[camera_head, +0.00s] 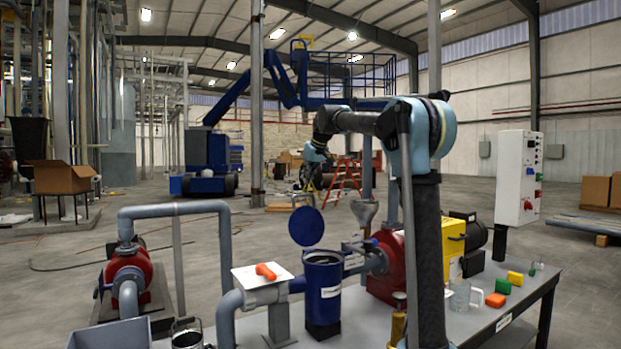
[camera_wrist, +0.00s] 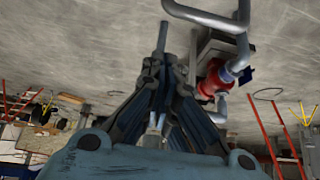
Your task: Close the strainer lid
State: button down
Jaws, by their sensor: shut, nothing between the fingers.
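The strainer (camera_head: 323,292) is a dark blue upright cylinder on the bench in the head view. Its round blue lid (camera_head: 306,227) stands raised, tilted up above the body's rear left rim, so the strainer is open. My gripper (camera_head: 305,186) is above and behind the lid in the picture. It looks apart from the lid, though depth is hard to judge. In the wrist view my gripper (camera_wrist: 164,62) is shut and empty, its dark fingers close together. I cannot make out the lid or strainer in the wrist view.
Grey pipes (camera_head: 175,209) run left.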

jog(key=shift+s+d+f, duration=0.1)
jog(key=shift+s+f, duration=0.05)
jog(key=shift+f, duration=1.05)
jog(key=shift+s+d+f, duration=0.1)
jog(key=shift+f, duration=1.1)
jog(key=shift+s, duration=0.15)
